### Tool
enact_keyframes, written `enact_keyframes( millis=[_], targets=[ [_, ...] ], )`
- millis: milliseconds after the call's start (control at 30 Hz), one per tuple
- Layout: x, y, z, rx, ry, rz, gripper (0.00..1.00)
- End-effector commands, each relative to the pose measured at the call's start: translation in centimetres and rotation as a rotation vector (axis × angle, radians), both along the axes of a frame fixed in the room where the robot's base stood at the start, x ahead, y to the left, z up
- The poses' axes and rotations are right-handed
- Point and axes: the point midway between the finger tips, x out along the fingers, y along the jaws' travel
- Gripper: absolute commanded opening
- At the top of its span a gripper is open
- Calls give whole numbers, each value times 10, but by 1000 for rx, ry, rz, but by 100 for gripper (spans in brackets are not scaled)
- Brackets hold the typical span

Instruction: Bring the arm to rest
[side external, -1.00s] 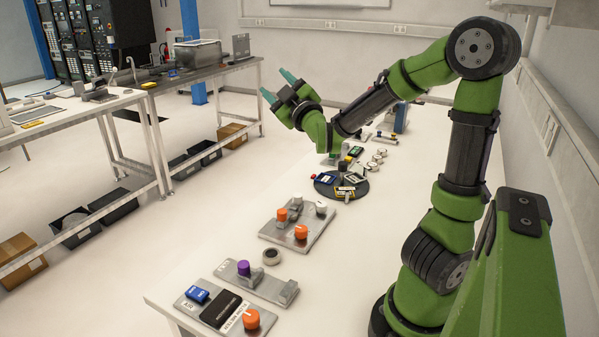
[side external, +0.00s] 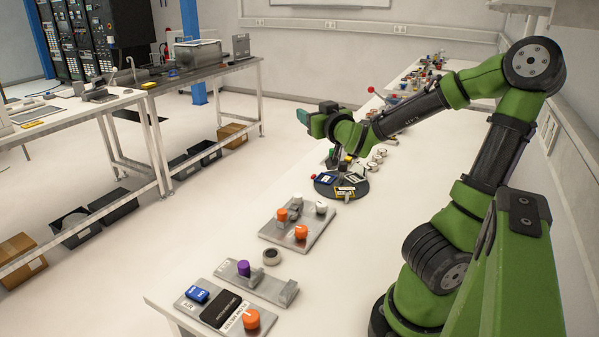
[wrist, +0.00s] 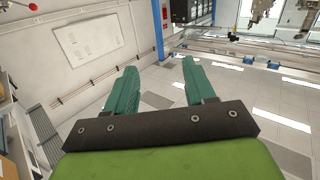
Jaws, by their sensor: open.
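My gripper (side external: 303,117) is in the air at the upper middle of the side view, above the far part of the white workbench (side external: 225,249). In the wrist view its two teal fingers (wrist: 158,84) stand apart with nothing between them. The gripper is open and empty. In the side view the fingertips point left, away from the bench's wall side, and one finger hides most of the other. My green and black arm reaches from the lower right, bent high at the elbow.
A dark round tray (side external: 323,188) with small parts lies below the gripper. Nearer are a plate with orange and white knobs (side external: 275,227), a plate with a purple knob (side external: 258,283) and a plate with a blue block (side external: 190,308). Another bench (side external: 155,95) stands at left across open floor.

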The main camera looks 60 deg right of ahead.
Motion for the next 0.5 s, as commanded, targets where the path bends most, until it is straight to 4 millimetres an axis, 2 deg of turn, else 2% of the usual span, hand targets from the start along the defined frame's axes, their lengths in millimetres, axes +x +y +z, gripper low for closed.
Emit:
enact_keyframes(
  millis=[133,267,367,500],
  targets=[
    [14,54,4,227,-19,209,54],
    [14,116,9,413,30,398,54],
    [2,164,9,530,118,518,54],
    [-29,224,1,654,300,611,54]
  ],
)
